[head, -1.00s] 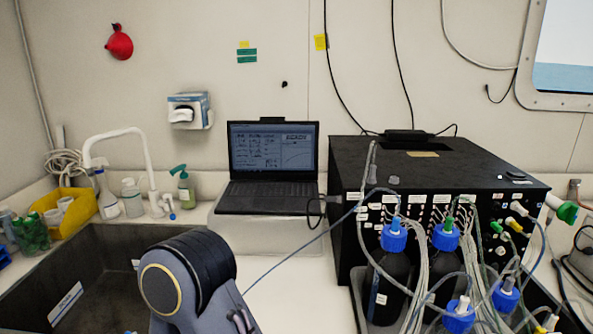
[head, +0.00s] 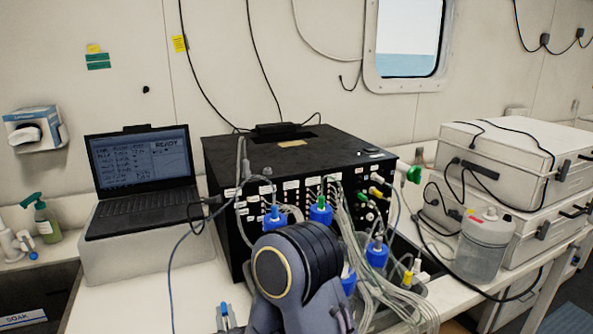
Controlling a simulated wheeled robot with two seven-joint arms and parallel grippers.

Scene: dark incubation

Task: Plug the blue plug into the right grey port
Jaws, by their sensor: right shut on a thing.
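The black instrument box (head: 300,150) stands on the bench with rows of small ports on its front. Its right front strip has round fittings (head: 370,215), some pale; I cannot tell which is the right grey port. My right gripper (head: 225,319) is at the bottom edge, left of my dark arm link, low in front of the box. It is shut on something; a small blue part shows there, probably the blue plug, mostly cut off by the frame. A thin blue-grey cable (head: 171,270) runs from beside the laptop down past the bottom edge. My left gripper is not in view.
Blue-capped bottles (head: 377,252) and a bundle of tubes crowd the box's front right. A laptop (head: 140,165) stands on a pale block to the left. White cases (head: 515,165) and a clear jug (head: 485,245) are at right. Bench before the block is clear.

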